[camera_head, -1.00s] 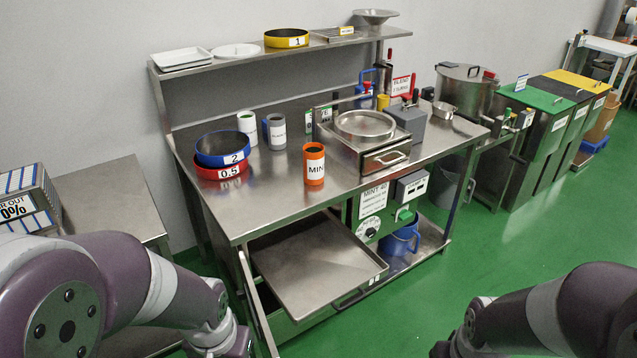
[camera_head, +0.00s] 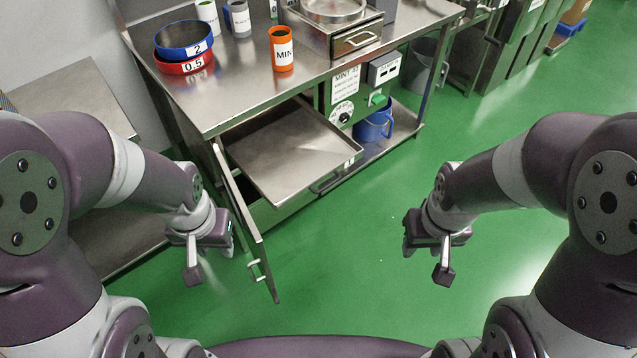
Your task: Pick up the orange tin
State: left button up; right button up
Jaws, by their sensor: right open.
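The orange tin (camera_head: 282,49) stands upright on the steel workbench (camera_head: 225,95), near its front edge. It has an orange rim and a white label that reads "MIN" in part. My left gripper (camera_head: 207,262) hangs low in front of the bench, left of the open cabinet door, well below and apart from the tin. The picture does not clearly show its jaw gap. My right gripper (camera_head: 425,262) is open and empty over the green floor, to the right of and below the tin.
Blue and red sieve rings (camera_head: 184,50) are stacked left of the tin. A grey tin (camera_head: 238,18) and a steel sifter unit (camera_head: 335,30) stand nearby. A steel tray (camera_head: 290,150) juts out below the benchtop, and a cabinet door (camera_head: 245,215) stands open. The green floor in front is clear.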

aim_at(280, 37)
jog(key=j+z, duration=0.1)
jog(key=z, duration=1)
jog(key=j+z, duration=0.4)
jog(key=j, duration=0.2)
jog(key=j+z, duration=0.35)
jog(key=j, duration=0.25)
jog(key=k+j+z, duration=0.15)
jog(key=j+z, duration=0.25)
jog(key=j, duration=0.15)
jog(key=k+j, duration=0.1)
jog(key=j, duration=0.3)
jog(key=k+j, duration=0.15)
jog(key=j, duration=0.2)
jog(key=k+j, duration=0.1)
jog(key=j, duration=0.3)
